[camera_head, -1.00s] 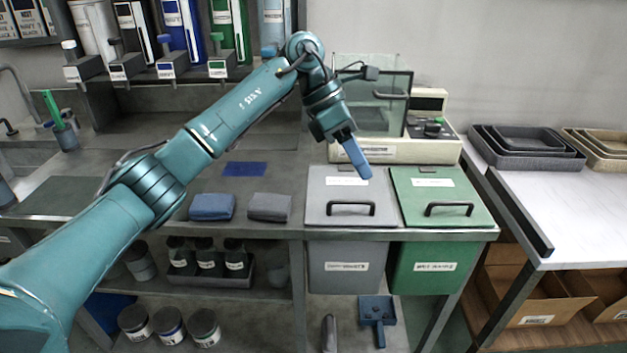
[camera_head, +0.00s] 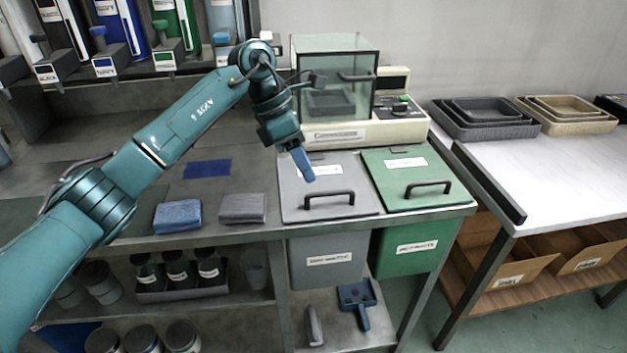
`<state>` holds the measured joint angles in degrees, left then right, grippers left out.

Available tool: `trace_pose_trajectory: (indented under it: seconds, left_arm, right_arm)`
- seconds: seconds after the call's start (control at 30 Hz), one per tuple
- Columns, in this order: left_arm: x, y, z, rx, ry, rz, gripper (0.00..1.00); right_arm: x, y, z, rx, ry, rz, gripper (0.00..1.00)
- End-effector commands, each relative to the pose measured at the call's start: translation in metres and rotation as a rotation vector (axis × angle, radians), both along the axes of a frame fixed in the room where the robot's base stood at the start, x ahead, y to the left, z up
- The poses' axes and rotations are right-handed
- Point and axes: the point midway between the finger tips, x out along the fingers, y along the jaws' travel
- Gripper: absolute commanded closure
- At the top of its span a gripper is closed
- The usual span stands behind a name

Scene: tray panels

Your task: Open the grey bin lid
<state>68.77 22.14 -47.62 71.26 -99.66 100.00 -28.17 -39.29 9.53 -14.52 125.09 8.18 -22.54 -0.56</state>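The grey bin lid (camera_head: 350,177) lies flat and closed in the bench top, with a black bar handle (camera_head: 329,199) near its front edge and a white label towards its back. The grey bin body (camera_head: 326,271) hangs below it. My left gripper (camera_head: 307,177) hangs over the left part of the lid, behind the handle and apart from it as far as I can see. Its blue fingers look like one piece from here, so whether they are open or shut is unclear. My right gripper is out of view.
A green bin lid (camera_head: 436,190) with its own handle sits right beside the grey one. A glass-boxed scale (camera_head: 342,132) stands behind the lids. Blue (camera_head: 177,216) and grey (camera_head: 242,208) folded cloths lie to the left. Trays stand on the white table (camera_head: 545,190) at right.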

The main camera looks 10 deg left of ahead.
Motion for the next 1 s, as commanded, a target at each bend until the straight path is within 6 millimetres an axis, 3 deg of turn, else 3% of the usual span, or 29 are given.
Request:
trace_pose_trajectory:
  seconds: [0.1,0.3,0.67,1.0]
  left_arm:
    - [-0.002,-0.010,-0.020,-0.001,0.002,-0.002,0.68]
    - [-0.002,-0.018,-0.039,-0.001,0.001,0.000,0.68]
    - [-0.002,-0.020,-0.043,0.000,-0.001,-0.001,0.68]
    - [-0.002,-0.020,-0.042,-0.001,-0.001,0.001,0.95]
  right_arm:
    - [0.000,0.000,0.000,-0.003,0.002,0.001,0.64]
    - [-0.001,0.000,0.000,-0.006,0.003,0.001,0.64]
    - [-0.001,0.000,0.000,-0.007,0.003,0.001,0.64]
    - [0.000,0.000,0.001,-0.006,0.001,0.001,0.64]
